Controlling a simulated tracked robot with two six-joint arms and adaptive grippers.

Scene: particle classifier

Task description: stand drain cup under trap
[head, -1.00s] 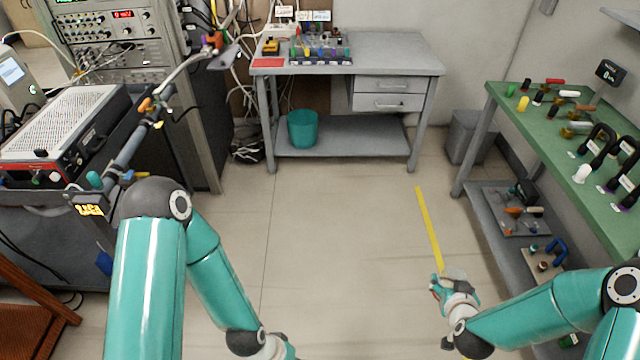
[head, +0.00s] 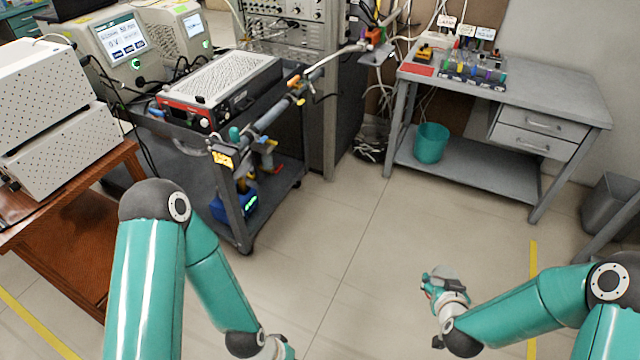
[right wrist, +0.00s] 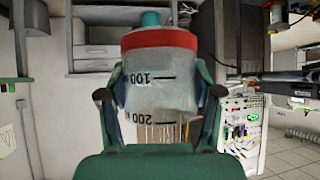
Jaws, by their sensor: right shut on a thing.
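My right gripper (head: 443,284) is shut on a clear cup (head: 447,272), held above open floor. In the right wrist view the cup (right wrist: 155,85) fills the middle between the two fingers. It shows a red band and dark 100 and 200 marks, which read upside down there. My left arm comes in at the lower left, and its gripper is cut off by the bottom edge. A pipe assembly (head: 272,114) with yellow, orange and teal fittings runs along the dark cart's near right side. I cannot tell which of its parts is the trap.
The dark cart (head: 236,207) carries a red-fronted instrument (head: 222,90). A brown table (head: 60,235) stands left. A grey bench (head: 505,92) with a teal bucket (head: 431,143) on its lower shelf stands at the back right. The floor (head: 345,235) between is clear.

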